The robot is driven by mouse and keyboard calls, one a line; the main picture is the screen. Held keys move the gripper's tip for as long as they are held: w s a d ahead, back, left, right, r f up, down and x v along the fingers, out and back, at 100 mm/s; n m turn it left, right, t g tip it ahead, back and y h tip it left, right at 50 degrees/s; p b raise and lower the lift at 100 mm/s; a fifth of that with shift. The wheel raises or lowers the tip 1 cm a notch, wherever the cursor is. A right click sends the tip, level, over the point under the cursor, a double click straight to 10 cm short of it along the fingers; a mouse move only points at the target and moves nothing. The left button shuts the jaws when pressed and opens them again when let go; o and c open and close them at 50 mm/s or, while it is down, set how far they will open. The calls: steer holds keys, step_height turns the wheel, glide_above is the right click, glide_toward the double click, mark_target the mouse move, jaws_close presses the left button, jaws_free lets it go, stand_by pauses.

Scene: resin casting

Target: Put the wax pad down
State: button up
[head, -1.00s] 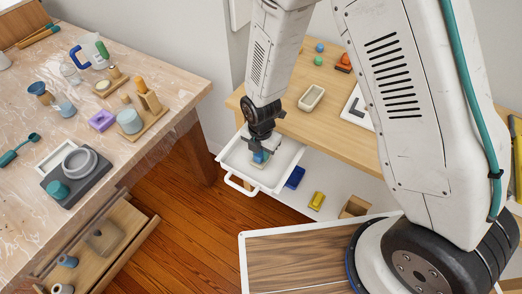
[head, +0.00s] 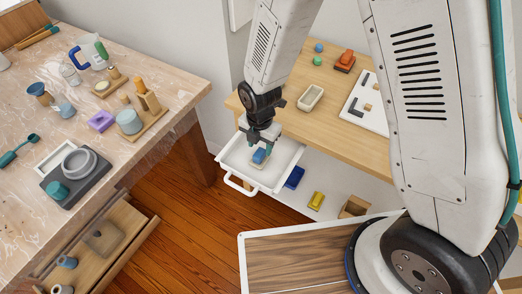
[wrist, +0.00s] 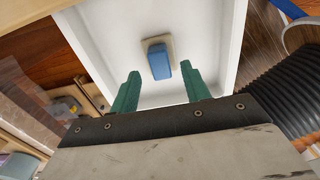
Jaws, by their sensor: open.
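The wax pad, a pale beige slab with a blue block on top, lies in a white pull-out tray (head: 233,158). Its blue block (head: 259,156) shows just below my gripper (head: 262,145). In the wrist view the blue block (wrist: 160,62) and the beige slab edge (wrist: 148,44) lie on the tray's white floor. My gripper (wrist: 160,72) is open, its green fingers apart, with the block seen between and beyond their tips. The fingers hold nothing and look clear of the pad.
The tray's raised rim and front handle (head: 240,186) surround the spot. A wooden bench (head: 330,130) above holds a beige dish (head: 311,98) and a white board (head: 365,108). Blue (head: 294,177) and yellow (head: 316,201) blocks sit on the white surface to the right.

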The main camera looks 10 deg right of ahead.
mark_target(260, 152)
step_height(260, 152, up, 8)
steer(key=shift+f, duration=0.15)
steer(key=s+d+r+m, duration=0.2)
steer(key=d+r+m, duration=0.35)
steer(key=r, duration=0.25)
steer(key=s+d+r+m, duration=0.2)
steer(key=d+r+m, duration=0.35)
steer(key=r, duration=0.25)
steer(key=s+d+r+m, duration=0.5)
steer(key=s+m, duration=0.3)
steer(key=s+d+r+m+t, duration=0.1)
steer(key=s+d+r+m, duration=0.4)
steer(key=s+m, duration=0.2)
steer(key=shift+s+r+m, duration=0.2)
steer(key=shift+s+m, duration=0.2)
steer(key=shift+m, duration=0.8)
steer(key=shift+o, duration=0.4)
steer(key=shift+w, duration=0.1)
